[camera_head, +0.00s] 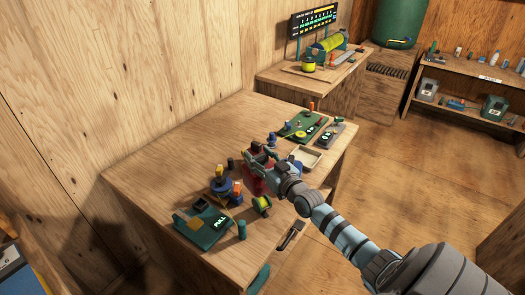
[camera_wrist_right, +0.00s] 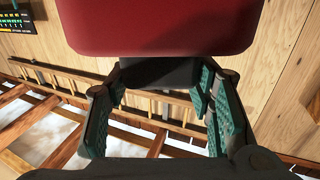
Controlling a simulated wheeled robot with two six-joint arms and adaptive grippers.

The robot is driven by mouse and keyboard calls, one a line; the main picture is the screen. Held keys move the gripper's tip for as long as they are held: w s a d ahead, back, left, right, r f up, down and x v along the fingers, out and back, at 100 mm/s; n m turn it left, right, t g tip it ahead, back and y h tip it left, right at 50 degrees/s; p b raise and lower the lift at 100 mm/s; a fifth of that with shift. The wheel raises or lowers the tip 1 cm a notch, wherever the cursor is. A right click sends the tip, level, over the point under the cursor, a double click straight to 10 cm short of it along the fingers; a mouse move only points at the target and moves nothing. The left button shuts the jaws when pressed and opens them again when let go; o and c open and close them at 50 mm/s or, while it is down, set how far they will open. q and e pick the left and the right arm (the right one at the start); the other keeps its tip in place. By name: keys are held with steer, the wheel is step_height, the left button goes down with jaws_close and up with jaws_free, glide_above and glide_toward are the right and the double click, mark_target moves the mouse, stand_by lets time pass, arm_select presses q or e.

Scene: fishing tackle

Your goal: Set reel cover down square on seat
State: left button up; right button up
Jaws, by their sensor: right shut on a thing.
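My right gripper (camera_head: 268,170) is above the middle of the workbench, its arm coming in from the lower right. In the right wrist view its teal-padded fingers (camera_wrist_right: 160,95) are shut on the dark grip of a red part, which I take as the reel cover (camera_wrist_right: 160,25). The red body lies beyond the fingertips and fills the top of that view. In the head view the red cover (camera_head: 255,186) shows beside the gripper, partly hidden by it. The seat cannot be made out, nor whether the cover touches anything. My left gripper is not in view.
A green board (camera_head: 300,128) and a shallow tray (camera_head: 307,158) lie behind. The bench's left end is clear.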

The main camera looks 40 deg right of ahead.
steer(key=shift+w+d+m+h, duration=0.25)
steer(key=shift+d+m+h, duration=0.05)
steer(key=shift+d, duration=0.15)
steer(key=shift+s, duration=0.15)
steer(key=shift+f, duration=0.2)
step_height(320, 180, down, 6)
steer(key=b, duration=0.5)
steer(key=shift+r+b, duration=0.2)
steer(key=shift+b, duration=0.15)
stand_by(0.7)
